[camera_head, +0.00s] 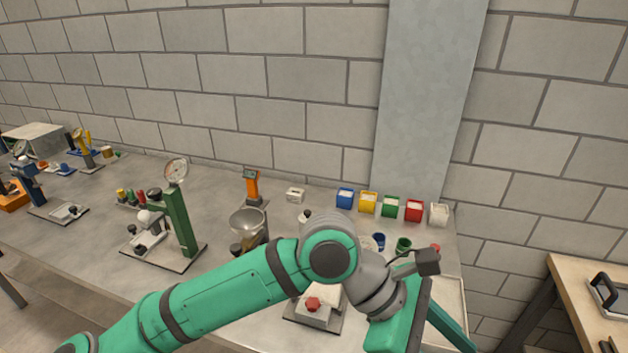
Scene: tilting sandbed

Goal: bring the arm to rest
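My green arm reaches in from the lower left of the head view, bends at a grey elbow joint near the middle, and turns down at the right over the bench's front part. Grey wrist parts and a green link show at the lower right. The fingertips of my gripper cannot be made out, so its opening and anything in it are hidden. The arm covers part of the grey bench (90,222) and of a device with a red knob (313,303) below it.
Blue (345,198), yellow (368,203), green (390,206), red (414,210) and white (439,214) bins line the bench's back right. A green press with a dial (180,220) and a metal bowl (247,223) stand left of my arm. A wooden table (575,285) is at right.

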